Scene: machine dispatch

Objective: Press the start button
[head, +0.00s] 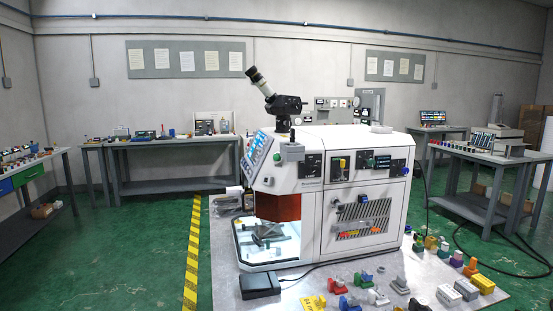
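A white machine (310,205) stands on a grey platform, with a microscope-like eyepiece unit (272,92) on top. A small green button (277,157) shows on its front left corner beside a tilted blue screen (258,150). A yellow switch (342,163) and a green knob (370,162) sit on dark panels on the upper side. I cannot read which control is marked start. Neither of my grippers is in view.
A black box (260,285) with a cable lies in front of the machine. Several small coloured parts (350,303) litter the platform at the front and right. Benches (175,142) line the back wall. A yellow-black floor stripe (193,250) runs left of the platform, with open green floor beyond.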

